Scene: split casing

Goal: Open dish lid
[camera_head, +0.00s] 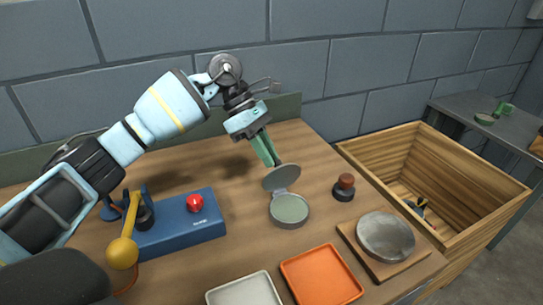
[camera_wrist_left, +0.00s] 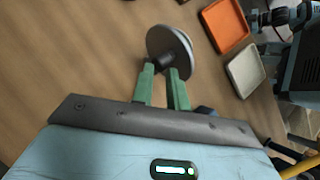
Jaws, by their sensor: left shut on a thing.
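The dish is a small round grey-green casing (camera_head: 289,209) on the wooden table. Its round lid (camera_head: 281,177) stands raised and tilted above the dish's back edge. My left gripper (camera_head: 274,163) is above and behind the lid, its green fingers pointing down at it. In the left wrist view, the left gripper's fingers (camera_wrist_left: 165,72) are shut on a dark stub at the lid's back, and the round lid (camera_wrist_left: 170,48) shows just beyond them. The lower dish is mostly hidden there. My right gripper is not in view.
A blue box with a red button (camera_head: 195,203) stands to the left. An orange tray (camera_head: 321,275) and a white tray (camera_head: 244,290) lie in front. A dark stamp-like object (camera_head: 344,187), a round metal disc (camera_head: 385,236) on a board and a wooden crate (camera_head: 478,231) are to the right.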

